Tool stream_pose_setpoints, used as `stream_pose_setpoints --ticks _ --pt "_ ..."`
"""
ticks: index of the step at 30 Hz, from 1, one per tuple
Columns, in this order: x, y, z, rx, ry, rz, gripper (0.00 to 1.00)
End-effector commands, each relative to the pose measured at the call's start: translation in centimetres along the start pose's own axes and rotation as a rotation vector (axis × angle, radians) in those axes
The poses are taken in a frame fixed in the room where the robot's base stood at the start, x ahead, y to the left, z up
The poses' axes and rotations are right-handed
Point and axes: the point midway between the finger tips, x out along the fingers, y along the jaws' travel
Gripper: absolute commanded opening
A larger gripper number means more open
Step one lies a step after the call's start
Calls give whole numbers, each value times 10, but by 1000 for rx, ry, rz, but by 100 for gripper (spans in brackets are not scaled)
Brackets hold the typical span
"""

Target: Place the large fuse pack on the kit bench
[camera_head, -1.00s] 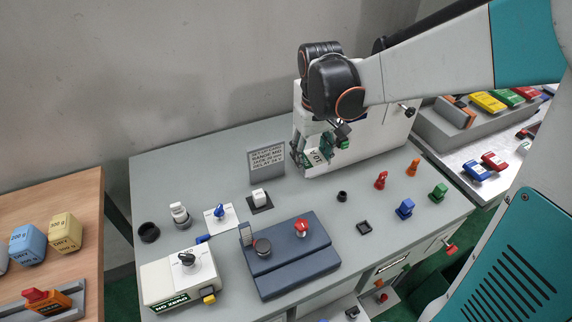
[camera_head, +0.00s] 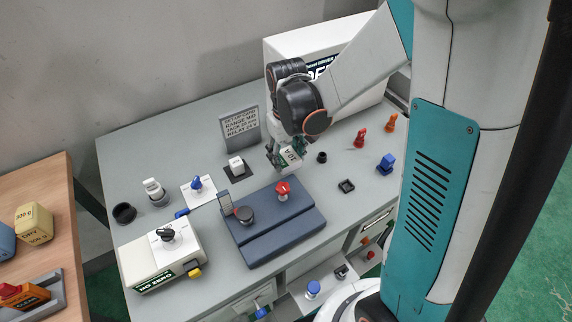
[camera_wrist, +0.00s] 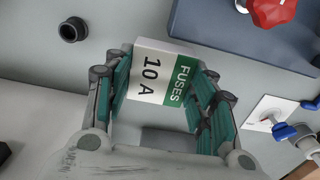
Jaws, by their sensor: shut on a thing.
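My gripper (camera_head: 279,162) is shut on a fuse pack (camera_head: 290,157), a small white box with a green strip. In the wrist view the pack (camera_wrist: 163,74) reads "FUSES 10 A" and sits between the two green-padded fingers (camera_wrist: 160,88). My gripper holds it over the grey bench (camera_head: 150,140), behind the dark blue fixture (camera_head: 290,228) and in front of the white cabinet. How high the pack is above the surface is hard to tell. I cannot tell which surface is the kit bench.
A sign (camera_head: 240,130), a white switch (camera_head: 237,166) and a black ring (camera_head: 322,157) are near my gripper. Red (camera_head: 361,138), orange and blue (camera_head: 386,163) parts stand to its right. A white control box (camera_head: 160,258) is front left. A wooden table (camera_head: 50,190) stands left.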

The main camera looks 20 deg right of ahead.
Motion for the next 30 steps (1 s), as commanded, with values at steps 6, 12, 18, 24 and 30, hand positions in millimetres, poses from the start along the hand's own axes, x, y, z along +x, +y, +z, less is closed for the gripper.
stream_pose_setpoints --ticks 6,12,18,24,30 --pt "25 0 0 0 0 0 28" --pt "44 0 0 0 0 0 28" --pt "42 0 0 0 0 0 28" --pt "45 0 0 0 0 0 65" --pt "45 0 0 0 0 0 71"
